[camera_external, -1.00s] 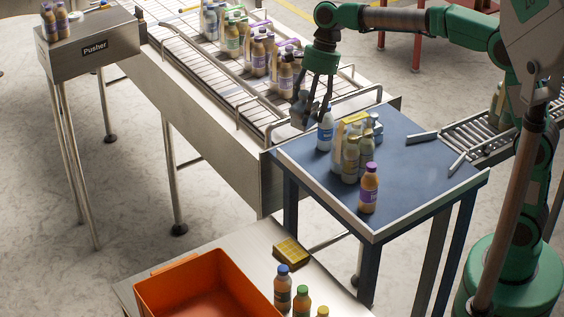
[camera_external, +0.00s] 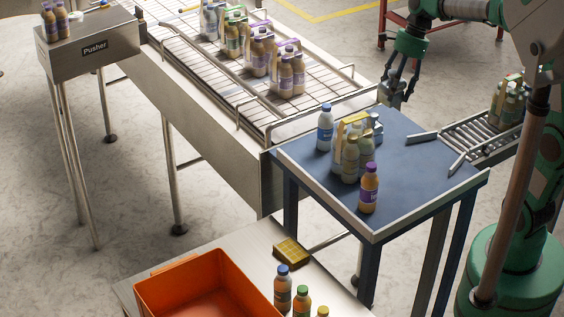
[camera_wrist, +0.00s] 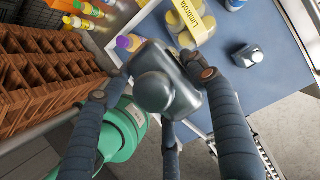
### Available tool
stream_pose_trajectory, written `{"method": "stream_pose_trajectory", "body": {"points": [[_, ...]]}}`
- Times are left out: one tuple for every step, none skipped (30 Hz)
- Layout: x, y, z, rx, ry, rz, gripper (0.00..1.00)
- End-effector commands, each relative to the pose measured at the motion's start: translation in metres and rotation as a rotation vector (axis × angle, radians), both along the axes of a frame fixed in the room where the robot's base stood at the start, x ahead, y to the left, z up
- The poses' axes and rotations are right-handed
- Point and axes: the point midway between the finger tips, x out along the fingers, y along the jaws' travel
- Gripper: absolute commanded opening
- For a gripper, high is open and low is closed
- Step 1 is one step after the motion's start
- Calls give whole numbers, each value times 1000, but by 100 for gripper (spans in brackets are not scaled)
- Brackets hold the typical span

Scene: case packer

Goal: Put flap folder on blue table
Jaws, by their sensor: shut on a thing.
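The flap folder (camera_wrist: 165,85) appears to be the dark grey part with a rounded knob in the wrist view. My gripper (camera_wrist: 163,98) is shut on it, with its dark fingers around it. In the external view my gripper (camera_external: 392,97) hangs at the back corner of the blue table (camera_external: 420,170). The held part is small and partly hidden by the fingers there. The blue table top also shows in the wrist view (camera_wrist: 285,75), to the upper right of the held part.
The table's right part is clear. A roller conveyor (camera_external: 480,138) adjoins.

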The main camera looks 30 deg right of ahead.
Motion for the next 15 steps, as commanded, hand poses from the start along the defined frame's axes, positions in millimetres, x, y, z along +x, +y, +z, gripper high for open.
{"method": "stream_pose_trajectory", "body": {"points": [[-5, -11, 3, 1, -2, -14, 16], [-8, -17, 2, 1, -1, -20, 16], [-12, -23, 1, 2, -1, -27, 16], [-14, -28, 0, 2, -1, -31, 16], [-17, -32, 0, 2, -1, -36, 16], [-20, -38, 0, 3, -2, -42, 16], [-23, -42, -1, 3, -1, -47, 16], [-25, -46, -2, 3, -1, -51, 16], [-28, -51, -2, 4, -1, -58, 16], [-31, -54, -3, 4, -1, -61, 16], [-33, -58, -3, 4, -2, -65, 16], [-33, -56, -17, 5, 2, -62, 16], [-32, -55, -25, 5, 3, -62, 16], [-33, -55, -33, 5, 4, -61, 16], [-33, -55, -44, 6, 4, -61, 16]]}}
